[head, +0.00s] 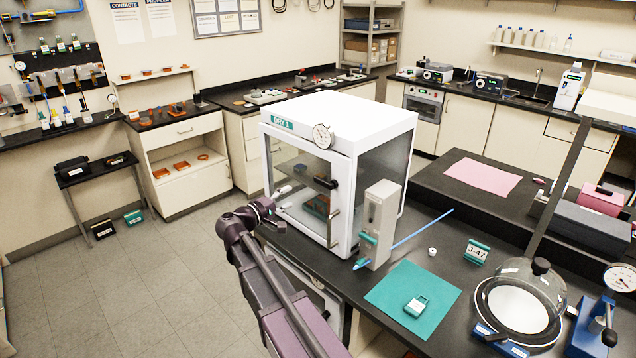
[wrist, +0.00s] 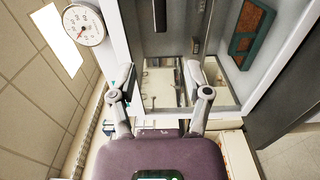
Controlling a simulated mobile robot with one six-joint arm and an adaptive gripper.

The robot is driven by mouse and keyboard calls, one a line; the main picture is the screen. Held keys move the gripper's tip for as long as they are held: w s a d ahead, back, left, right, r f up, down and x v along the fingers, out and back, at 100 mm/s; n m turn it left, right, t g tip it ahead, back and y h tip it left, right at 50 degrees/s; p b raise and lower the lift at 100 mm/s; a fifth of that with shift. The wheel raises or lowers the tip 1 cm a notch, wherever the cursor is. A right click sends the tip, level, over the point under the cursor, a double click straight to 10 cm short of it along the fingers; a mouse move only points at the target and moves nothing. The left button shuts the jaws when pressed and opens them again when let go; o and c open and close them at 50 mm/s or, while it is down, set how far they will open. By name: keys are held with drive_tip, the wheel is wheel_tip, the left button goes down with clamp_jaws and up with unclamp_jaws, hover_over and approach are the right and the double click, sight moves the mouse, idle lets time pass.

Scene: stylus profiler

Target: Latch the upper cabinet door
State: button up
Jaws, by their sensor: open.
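The white upper cabinet (head: 345,118), labelled DRY 1, stands on the dark bench in the head view. Its glazed front door (head: 291,168) looks nearly flush with the frame; I cannot tell whether a small gap remains. A black latch (head: 325,182) sits at the door's right edge, lying roughly sideways; a black upright piece, seemingly this latch, shows in the wrist view (wrist: 160,15). A pale bar handle (head: 333,228) is lower down. My gripper (head: 284,205) is in front of the door's left part. In the wrist view my gripper (wrist: 157,72) is open and empty, facing the glass.
A dial gauge (head: 323,136) sits on the cabinet's upper front. A grey upright box (head: 379,222) with a blue rod stands close at the right. A teal mat (head: 411,300) and a glass-domed stand (head: 520,305) are on the bench.

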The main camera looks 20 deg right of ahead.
sight(318, 182)
drive_tip(key=x, duration=1.3)
clamp_jaws()
